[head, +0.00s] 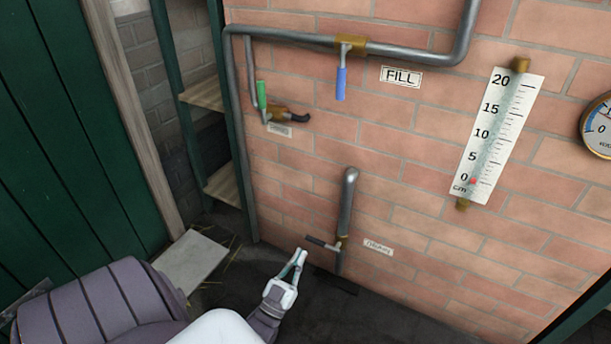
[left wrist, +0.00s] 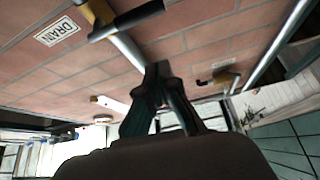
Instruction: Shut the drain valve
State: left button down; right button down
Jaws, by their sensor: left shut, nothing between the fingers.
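The drain valve has a brass body (head: 343,242) on a grey pipe low on the brick wall. Its black handle (head: 318,242) points left, across the pipe. The DRAIN label (head: 378,248) is to its right. In the left wrist view the handle (left wrist: 127,20) and label (left wrist: 57,30) show at the top left. My left gripper (head: 300,254) is shut and empty, just below and left of the handle's end, apparently apart from it. Its fingers (left wrist: 157,78) also show in the left wrist view. My right gripper is not in view.
A FILL valve with a blue handle (head: 341,83) and another valve with a green handle (head: 262,95) are higher on the wall. A level gauge (head: 495,135) hangs at the right. Shelving (head: 222,184) and a green door (head: 60,120) stand left. A pale slab (head: 192,262) lies on the floor.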

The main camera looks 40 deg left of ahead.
pick_arm(q)
jog(key=v, duration=0.3)
jog(key=shift+s+d+f, duration=0.2)
jog(key=shift+s, duration=0.15)
